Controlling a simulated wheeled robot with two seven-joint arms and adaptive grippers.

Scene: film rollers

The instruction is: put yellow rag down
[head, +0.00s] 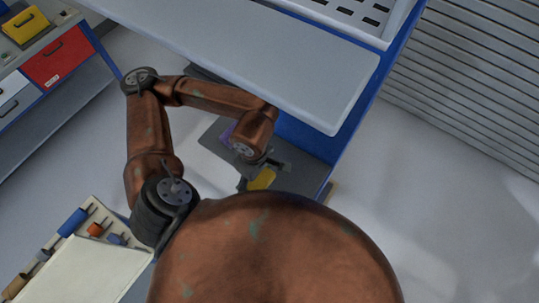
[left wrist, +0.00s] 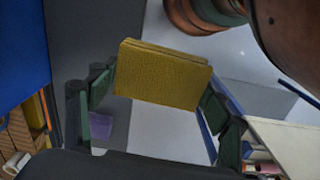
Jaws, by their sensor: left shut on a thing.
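The yellow rag (left wrist: 163,74) is a folded, thick block in the left wrist view. It sits between the two dark green fingers of my left gripper (left wrist: 157,92), which is shut on it from both sides. In the head view the yellow rag (head: 263,178) shows as a small patch below the end of my left arm, partly hidden by my body. My left gripper (head: 258,174) there is just beyond my body, in front of the lower part of the blue-framed workbench. My right gripper is not in view.
The grey benchtop (head: 260,52) overhangs near my left arm, with a white slotted tray (head: 345,15) on it. A purple thing (left wrist: 115,128) lies below the gripper. A tool cart (head: 85,262) stands lower left, a drawer cabinet (head: 55,60) upper left. Floor (head: 440,190) at right is clear.

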